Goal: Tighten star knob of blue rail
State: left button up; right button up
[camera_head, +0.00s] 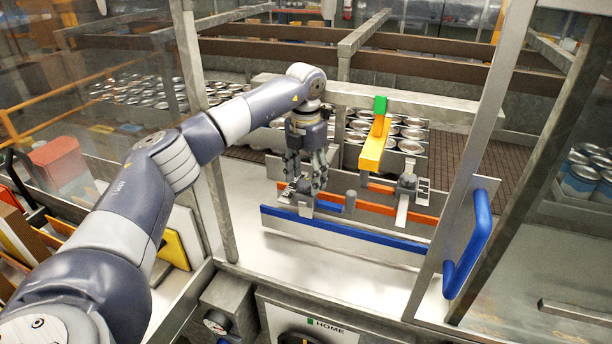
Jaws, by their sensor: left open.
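The blue rail (345,232) runs along the front of the conveyor inside the machine. A bracket (305,207) connects at its left part, with a dark grey star knob (303,186) on it, partly hidden by my gripper. My left gripper (305,182) points down at this knob with its fingers open around or just beside it; contact cannot be told. A second grey knob (406,183) sits on a bracket farther right. My right gripper is not in view.
An orange rail (380,209) runs behind the blue one. A yellow bar with a green end (372,150) stands near several cans (410,147). A frame post with a blue handle (470,240) stands at right. My left arm reaches through the opening past the left post (217,200).

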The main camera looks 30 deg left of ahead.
aim_at(305, 182)
pick_arm(q)
notch_tip(305, 182, up, 12)
dwell(0.6)
jog(key=shift+f, duration=0.1)
dwell(0.4)
